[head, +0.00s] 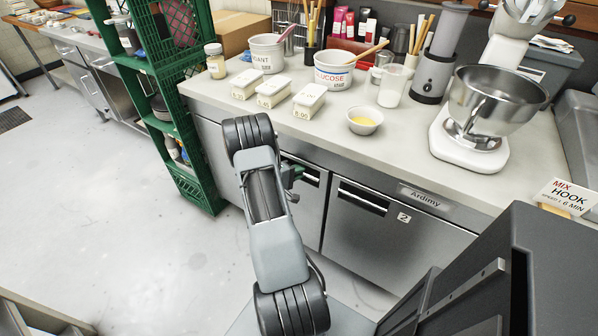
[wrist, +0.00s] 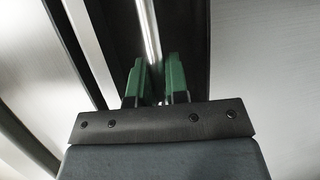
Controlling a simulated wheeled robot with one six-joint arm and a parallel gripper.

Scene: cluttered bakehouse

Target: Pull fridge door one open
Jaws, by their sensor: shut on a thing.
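Fridge door one (head: 309,212) is the grey steel front left of the door marked 2, under the counter. My arm hides much of it, and the part that shows looks flush with its neighbour. My gripper (head: 294,174) is at the door's upper edge, mostly hidden behind my arm in the head view. In the wrist view, the green fingers of my gripper (wrist: 156,82) are shut on the door's bright metal handle bar (wrist: 148,28), one finger on each side. A dark recess lies behind the bar.
Fridge door two (head: 375,235) is shut to the right. A green crate shelf (head: 185,150) stands to the left. The worktop (head: 395,130) above holds tubs, butter dishes, a bowl and a mixer (head: 490,105). The floor (head: 125,235) at left is clear.

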